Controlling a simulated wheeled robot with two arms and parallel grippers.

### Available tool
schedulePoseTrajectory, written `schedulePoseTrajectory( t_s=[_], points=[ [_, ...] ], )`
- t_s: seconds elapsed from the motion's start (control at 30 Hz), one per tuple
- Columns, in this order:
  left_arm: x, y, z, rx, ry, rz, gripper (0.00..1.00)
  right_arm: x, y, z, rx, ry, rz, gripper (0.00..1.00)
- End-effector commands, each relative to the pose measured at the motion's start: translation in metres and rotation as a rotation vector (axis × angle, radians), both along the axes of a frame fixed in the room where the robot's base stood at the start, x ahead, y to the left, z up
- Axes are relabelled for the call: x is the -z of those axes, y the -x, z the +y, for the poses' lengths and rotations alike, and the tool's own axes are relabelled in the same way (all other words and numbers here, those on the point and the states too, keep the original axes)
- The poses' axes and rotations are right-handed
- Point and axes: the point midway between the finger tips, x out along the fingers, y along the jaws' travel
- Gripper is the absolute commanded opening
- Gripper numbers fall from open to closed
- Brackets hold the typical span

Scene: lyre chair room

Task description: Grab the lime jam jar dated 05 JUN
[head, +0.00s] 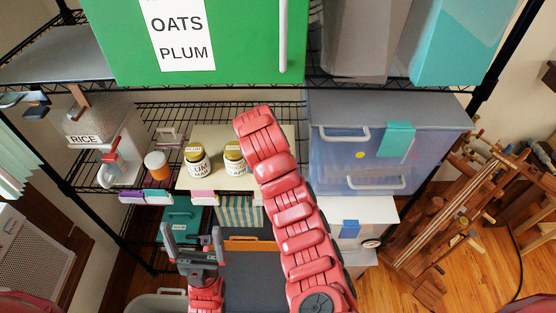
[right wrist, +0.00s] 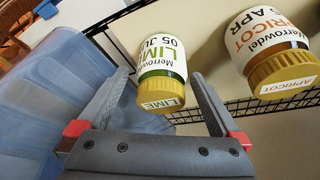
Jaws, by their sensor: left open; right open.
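In the right wrist view the lime jam jar (right wrist: 163,60) has a yellow-gold lid marked LIME and a label reading LIME and 05 JU, the rest cut off by the curve. My right gripper (right wrist: 160,77) is open, with one finger on each side of the jar; I cannot tell whether either touches it. In the head view the lime jar and right gripper are hidden behind my red right arm. My left gripper (head: 191,236) is open and empty, low in front of the shelf.
An apricot jar (right wrist: 268,45) stands right of the lime jar in the right wrist view. In the head view a plum jar (head: 197,163) and another jar (head: 235,160) stand left of my right arm. A translucent blue bin (head: 335,155) stands to the right, a rice dispenser (head: 100,130) left.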

Motion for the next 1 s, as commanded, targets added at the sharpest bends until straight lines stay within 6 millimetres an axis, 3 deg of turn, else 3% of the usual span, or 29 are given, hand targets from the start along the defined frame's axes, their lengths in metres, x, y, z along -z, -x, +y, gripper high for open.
schedulePoseTrajectory(
  t_s=[0.27,0.5,0.77,1.0],
  points=[
    [-0.028,0.0,0.0,0.0,0.0,-0.001,1.0,0.021,-0.012,-0.006,-0.001,-0.001,0.001,1.0],
    [-0.033,0.0,0.0,0.0,0.0,0.0,1.0,0.042,-0.018,-0.009,-0.002,-0.002,0.0,1.0],
    [-0.033,0.0,0.0,0.0,0.0,0.0,1.0,0.045,-0.019,-0.009,-0.002,-0.003,-0.002,1.0],
    [-0.033,0.0,0.0,0.0,0.0,0.0,1.0,0.045,-0.019,-0.009,-0.002,-0.003,-0.003,0.6]
  ],
)
